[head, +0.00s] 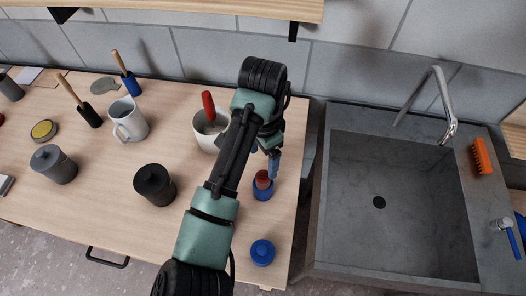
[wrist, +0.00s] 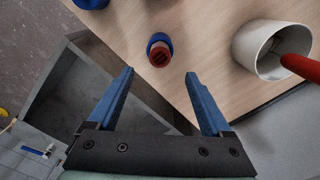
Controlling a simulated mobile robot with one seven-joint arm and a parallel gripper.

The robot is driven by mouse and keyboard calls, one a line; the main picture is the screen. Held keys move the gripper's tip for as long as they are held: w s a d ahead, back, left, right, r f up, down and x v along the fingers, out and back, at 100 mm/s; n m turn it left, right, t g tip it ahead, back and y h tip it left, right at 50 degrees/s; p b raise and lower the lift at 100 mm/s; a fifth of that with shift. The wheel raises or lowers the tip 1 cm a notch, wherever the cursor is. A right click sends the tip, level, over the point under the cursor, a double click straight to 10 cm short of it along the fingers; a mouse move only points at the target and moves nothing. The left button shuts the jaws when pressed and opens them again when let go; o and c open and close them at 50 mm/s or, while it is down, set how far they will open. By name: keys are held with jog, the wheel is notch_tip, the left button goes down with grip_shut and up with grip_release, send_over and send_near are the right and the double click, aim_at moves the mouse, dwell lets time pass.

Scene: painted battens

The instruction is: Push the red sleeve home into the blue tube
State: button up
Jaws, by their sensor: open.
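The red sleeve (head: 263,178) stands in the mouth of the blue tube (head: 262,193) near the right end of the wooden table, with part of it showing above the rim. In the wrist view the sleeve (wrist: 160,58) shows a dark, hollow end, with the tube (wrist: 157,38) around its far part. How deep it sits inside is hidden. My gripper (wrist: 159,76) is open and empty, its two blue fingers spread to either side of the sleeve in the picture and apart from it. In the head view my arm partly hides the gripper.
A white pot (head: 203,134) holding a red-handled thing stands left of the tube. A blue lidded jar (head: 262,253) stands in front. A dark grey canister (head: 154,186) is farther left. A stone sink (head: 335,240) lies to the right.

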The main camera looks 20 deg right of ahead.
jog(key=shift+r, duration=1.25)
